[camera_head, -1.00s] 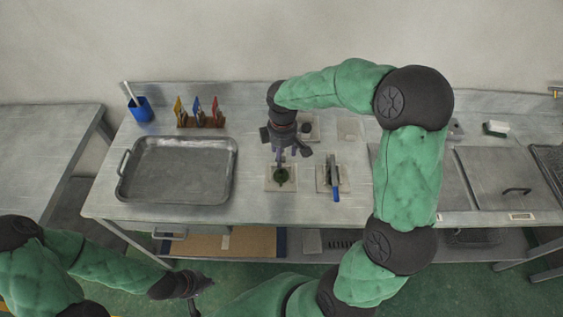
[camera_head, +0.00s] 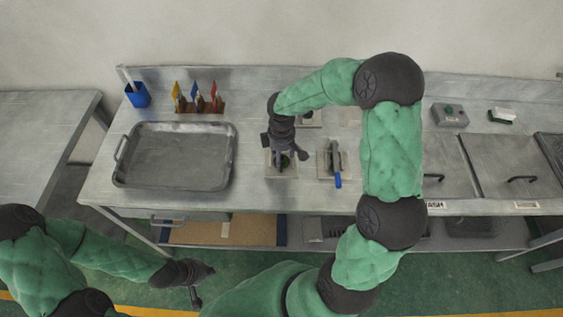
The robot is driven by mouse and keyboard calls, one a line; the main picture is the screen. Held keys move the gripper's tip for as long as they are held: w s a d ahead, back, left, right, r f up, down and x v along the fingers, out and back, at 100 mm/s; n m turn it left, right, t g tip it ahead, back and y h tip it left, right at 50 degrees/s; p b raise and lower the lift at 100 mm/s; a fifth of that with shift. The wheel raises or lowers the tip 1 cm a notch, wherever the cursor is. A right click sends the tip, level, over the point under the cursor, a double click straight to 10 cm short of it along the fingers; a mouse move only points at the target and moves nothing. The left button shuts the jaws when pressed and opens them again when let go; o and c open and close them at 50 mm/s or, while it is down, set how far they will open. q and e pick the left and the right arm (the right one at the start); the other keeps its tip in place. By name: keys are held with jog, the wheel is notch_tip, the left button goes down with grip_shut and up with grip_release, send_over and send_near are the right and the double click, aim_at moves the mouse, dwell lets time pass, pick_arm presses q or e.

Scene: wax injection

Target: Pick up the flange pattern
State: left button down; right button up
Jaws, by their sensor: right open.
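The flange pattern (camera_head: 285,161) is a small dark green round piece on a light square plate (camera_head: 270,174) near the front of the metal table. My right gripper (camera_head: 284,164) is over it, pointing down, with its fingers around or just above the piece. The gripper hides most of the pattern, and I cannot tell whether it touches it. My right gripper is open. My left gripper (camera_head: 203,287) hangs low at the front left, off the table, and its jaws are too small to read.
A blue-handled tool (camera_head: 337,179) lies on a plate to the right of my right gripper. A large metal tray (camera_head: 176,127) is on the left. A rack of coloured tools (camera_head: 200,106) and a blue cup (camera_head: 138,95) stand behind it. A grey box (camera_head: 450,116) stands at the right.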

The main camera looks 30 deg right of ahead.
jog(key=shift+f, duration=0.3)
jog(key=c, duration=1.1)
jog(key=shift+o, duration=0.2)
jog(key=shift+r, duration=0.1)
